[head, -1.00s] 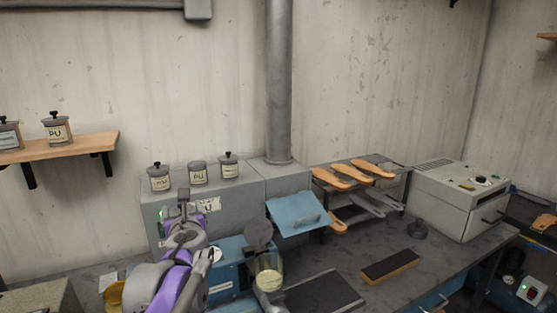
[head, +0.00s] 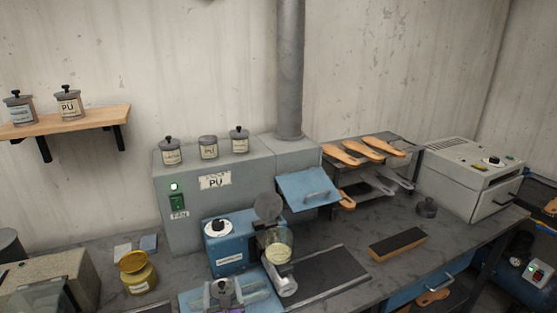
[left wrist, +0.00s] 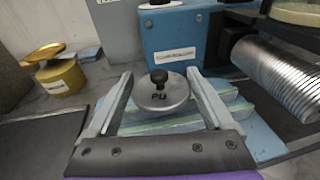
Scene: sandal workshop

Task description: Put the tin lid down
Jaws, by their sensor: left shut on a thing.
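In the head view, the left gripper (head: 236,289) is low in the picture, over a blue surface in front of the blue machine. The lid (head: 222,287) shows small there. I cannot tell whether the lid touches the blue surface (left wrist: 240,115). The PU tin (head: 208,149) on the grey cabinet has no knob on top, unlike its two neighbours. My right gripper is not in view.
A yellow pot (head: 138,275) stands left of the gripper.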

